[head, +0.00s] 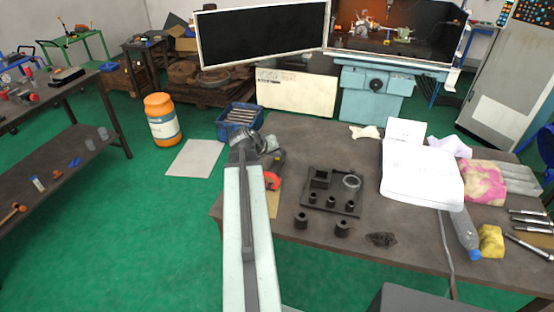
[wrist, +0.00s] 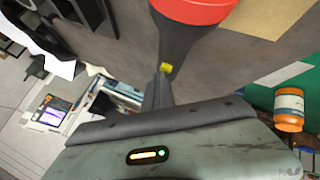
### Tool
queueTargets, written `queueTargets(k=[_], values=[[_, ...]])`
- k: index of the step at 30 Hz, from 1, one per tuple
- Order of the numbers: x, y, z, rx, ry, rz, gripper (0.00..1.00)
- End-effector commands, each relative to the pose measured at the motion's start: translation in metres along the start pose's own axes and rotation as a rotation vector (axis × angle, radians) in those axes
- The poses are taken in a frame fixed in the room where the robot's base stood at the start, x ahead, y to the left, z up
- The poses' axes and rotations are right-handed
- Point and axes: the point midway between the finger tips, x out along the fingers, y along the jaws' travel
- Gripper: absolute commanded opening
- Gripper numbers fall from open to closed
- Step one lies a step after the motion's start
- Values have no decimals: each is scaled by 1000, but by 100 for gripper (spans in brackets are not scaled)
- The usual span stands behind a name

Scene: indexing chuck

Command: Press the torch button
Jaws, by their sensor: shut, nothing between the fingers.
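The torch lies on the near-left part of the dark table, its red head (head: 271,181) facing me in the head view and its black body running away behind it. In the wrist view the torch (wrist: 186,38) comes in from the top, with a wide red rim and a black body narrowing downward. A small yellow button (wrist: 166,68) shows on the body. My gripper (wrist: 160,76) is shut and empty, with its dark fingertips at or very near the button. I cannot tell whether they touch it. In the head view my arm hides the gripper's fingertips.
A black fixture plate (head: 330,205) with several dark cylinders and a clear ring stands right of the torch. Two dark cylinders sit in front of it. White papers (head: 420,170), a bottle (head: 464,232) and cloths lie further right. A tan sheet (wrist: 262,16) lies by the torch.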

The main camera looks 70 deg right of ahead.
Motion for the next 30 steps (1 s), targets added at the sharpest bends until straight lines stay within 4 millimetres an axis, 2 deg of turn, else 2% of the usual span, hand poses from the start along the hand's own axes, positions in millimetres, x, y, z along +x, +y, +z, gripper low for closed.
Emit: queueTargets(k=[22, 30], values=[[-5, 4, -3, 2, -5, -1, 0], [-25, 18, -18, 1, -4, -1, 0]])
